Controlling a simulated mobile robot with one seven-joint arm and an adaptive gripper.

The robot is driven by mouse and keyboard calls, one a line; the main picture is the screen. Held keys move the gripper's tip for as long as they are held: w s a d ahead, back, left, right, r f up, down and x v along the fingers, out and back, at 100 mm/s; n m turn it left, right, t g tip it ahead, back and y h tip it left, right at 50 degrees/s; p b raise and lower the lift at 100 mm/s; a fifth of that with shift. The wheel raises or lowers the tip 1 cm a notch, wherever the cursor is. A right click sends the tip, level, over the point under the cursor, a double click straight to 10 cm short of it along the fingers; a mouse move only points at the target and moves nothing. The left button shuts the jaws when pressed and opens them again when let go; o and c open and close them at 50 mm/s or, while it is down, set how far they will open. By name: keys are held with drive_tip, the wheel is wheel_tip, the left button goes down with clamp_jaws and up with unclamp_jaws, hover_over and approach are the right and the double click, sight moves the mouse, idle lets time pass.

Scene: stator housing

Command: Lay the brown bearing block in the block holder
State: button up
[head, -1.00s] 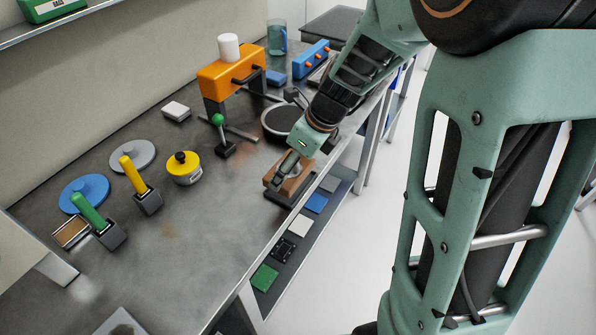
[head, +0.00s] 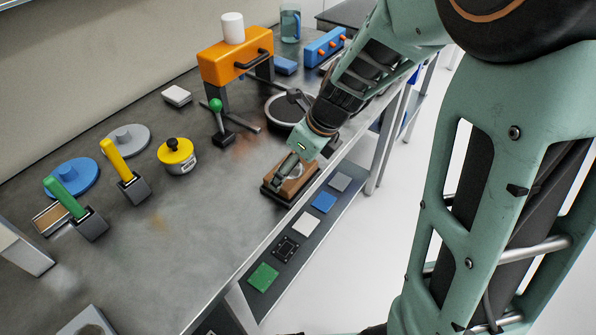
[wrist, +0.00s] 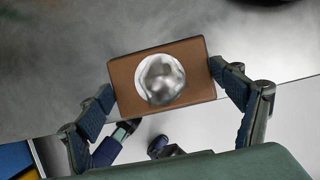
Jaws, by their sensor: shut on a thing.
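The brown bearing block (head: 297,186) is at the table's front edge, with my gripper (head: 296,163) around it. In the wrist view the block (wrist: 205,75) shows a round, shiny metal centre and is slightly tilted. My gripper (wrist: 175,92) has a finger against each short side of it and is shut on it. A dark flat shape (head: 273,189) shows under and beside the block. It may be the block holder, but I cannot tell for sure, nor whether the block touches it. The block hides what lies below it in the wrist view.
A round dark dish (head: 281,108) and an orange bridge-like fixture (head: 226,67) stand behind. A green-knobbed lever (head: 217,116) and a yellow-topped knob (head: 176,154) are to the left. A lower shelf with coloured squares (head: 323,201) runs below the table edge. The middle table is mostly clear.

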drive_tip(key=shift+f, duration=0.45)
drive_tip(key=shift+f, duration=0.2)
drive_tip(key=o, duration=1.6)
drive_tip(key=shift+r, duration=0.25)
drive_tip(key=p+v, duration=0.3)
drive_tip(key=v, duration=0.9)
drive_tip(key=shift+d, duration=0.1)
drive_tip(key=shift+f, duration=0.1)
